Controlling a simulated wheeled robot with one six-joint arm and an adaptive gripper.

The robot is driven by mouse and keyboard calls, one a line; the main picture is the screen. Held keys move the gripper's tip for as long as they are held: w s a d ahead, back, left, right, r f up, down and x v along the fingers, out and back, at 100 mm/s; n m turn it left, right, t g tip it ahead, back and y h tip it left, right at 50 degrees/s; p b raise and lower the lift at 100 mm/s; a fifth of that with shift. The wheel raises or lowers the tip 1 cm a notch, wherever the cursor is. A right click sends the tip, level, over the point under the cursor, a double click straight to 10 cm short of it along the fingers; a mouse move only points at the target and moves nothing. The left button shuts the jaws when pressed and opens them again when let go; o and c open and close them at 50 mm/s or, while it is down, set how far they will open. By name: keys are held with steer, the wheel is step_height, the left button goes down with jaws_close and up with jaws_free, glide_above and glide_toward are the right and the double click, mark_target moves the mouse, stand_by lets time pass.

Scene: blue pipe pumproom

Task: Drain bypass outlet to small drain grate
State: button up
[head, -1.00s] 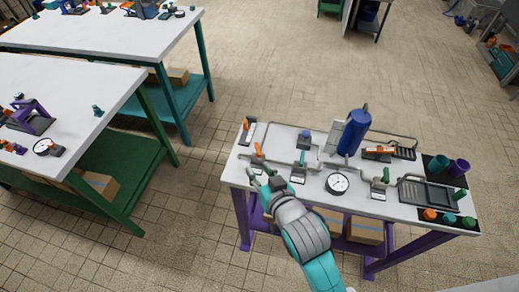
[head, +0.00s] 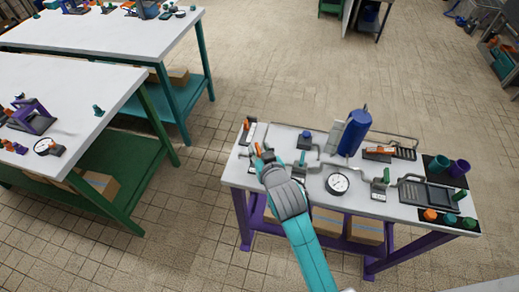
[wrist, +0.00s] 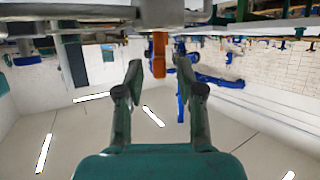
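My gripper (head: 255,158) is at the left end of the purple-legged bench, beside an orange valve handle (head: 258,149). In the wrist view, which looks upside down, the fingers (wrist: 159,70) are apart and the orange handle (wrist: 159,52) shows between and just beyond the tips; I cannot tell whether they touch it. Another orange handle (head: 246,124) stands at the back left. A smaller dark grate (head: 405,153) lies at the back right, with an orange-handled valve (head: 379,151) beside it. A larger grate tray (head: 427,193) lies in front. The bypass outlet cannot be singled out.
A blue tank (head: 354,132) stands mid-bench, with a round gauge (head: 337,184) in front and a green-handled valve (head: 386,176) to its right. Grey pipes run along the bench. White benches (head: 60,85) are at left; the floor between is clear.

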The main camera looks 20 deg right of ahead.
steer(key=shift+w+f, duration=0.1)
steer(key=shift+w, duration=0.2)
jaws_close()
steer(key=shift+d+n+y, duration=0.1)
steer(key=shift+n+y, duration=0.3)
steer(key=shift+y, duration=0.1)
steer(key=n+y, duration=0.3)
steer(key=shift+d, duration=0.25)
steer(key=shift+w+d+n+g+y, duration=0.1)
steer(key=shift+n+g+y, duration=0.6)
steer(key=shift+n+y, duration=0.65)
steer(key=shift+n+g+y, duration=0.7)
steer(key=shift+n+y, duration=0.45)
steer(key=shift+y, duration=0.4)
